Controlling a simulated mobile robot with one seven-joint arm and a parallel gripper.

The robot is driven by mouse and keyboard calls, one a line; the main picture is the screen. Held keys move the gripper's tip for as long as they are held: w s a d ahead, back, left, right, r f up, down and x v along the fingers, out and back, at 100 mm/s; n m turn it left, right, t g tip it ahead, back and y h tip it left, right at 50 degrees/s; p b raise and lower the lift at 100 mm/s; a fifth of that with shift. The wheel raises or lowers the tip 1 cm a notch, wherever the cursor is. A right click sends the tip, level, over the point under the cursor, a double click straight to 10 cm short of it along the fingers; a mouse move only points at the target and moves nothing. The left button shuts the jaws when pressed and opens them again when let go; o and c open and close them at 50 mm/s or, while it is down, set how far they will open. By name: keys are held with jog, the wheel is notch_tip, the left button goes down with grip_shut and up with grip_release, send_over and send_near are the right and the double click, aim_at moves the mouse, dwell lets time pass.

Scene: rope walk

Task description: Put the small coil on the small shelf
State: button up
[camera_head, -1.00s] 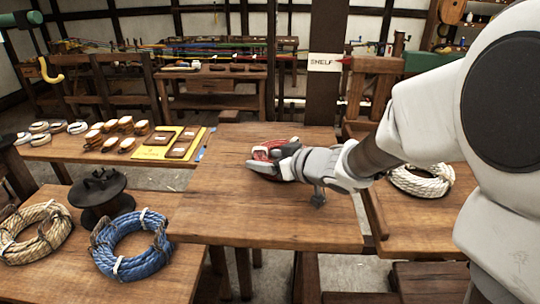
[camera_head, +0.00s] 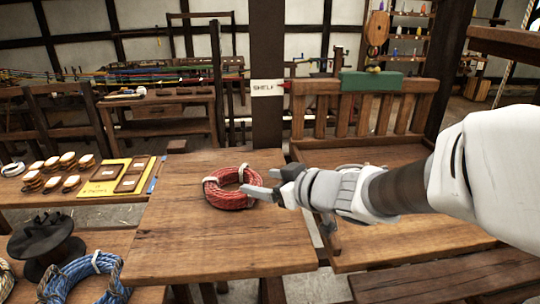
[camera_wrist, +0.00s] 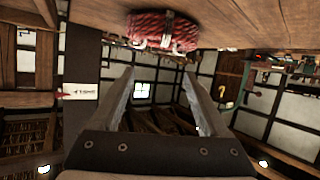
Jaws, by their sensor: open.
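A small red rope coil (camera_head: 231,200) with white ties lies flat on a wooden board (camera_head: 185,255). The white SHELF sign (camera_head: 267,89) is on a dark post just behind this board. My gripper (camera_head: 259,184) is at the coil's right side, open, with nothing between its fingers. One fingertip overlaps the coil's right edge in the head view. In the wrist view the coil (camera_wrist: 163,31) is beyond the fingertips of my open gripper (camera_wrist: 160,85), outside the jaws. The sign (camera_wrist: 83,91) shows there at the left.
A blue coil (camera_head: 105,290) and a dark spool (camera_head: 47,245) are at the lower left. A bench with a slatted back (camera_head: 450,245) is on the right; a pale coil on it is mostly hidden by my arm. The front of the board is clear.

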jog(key=s+d+r+m+h, duration=0.2)
jog(key=s+d+m+h, duration=0.1)
jog(key=d+h, duration=0.3)
jog(key=s+d+r+m+h, duration=0.1)
jog(key=s+d+m+h, duration=0.2)
jog(key=d, duration=0.5)
jog(key=s+a+f+m+g, duration=0.1)
jog(key=s+f+g, duration=0.1)
jog(key=s, duration=0.5)
jog(key=s+a+f+m+g+y, duration=0.1)
jog(key=s+f+g, duration=0.1)
jog(key=s, duration=0.5)
jog(key=shift+s+a+g, duration=0.25)
jog(key=shift+a+g, duration=0.05)
jog(key=shift+g, duration=0.3)
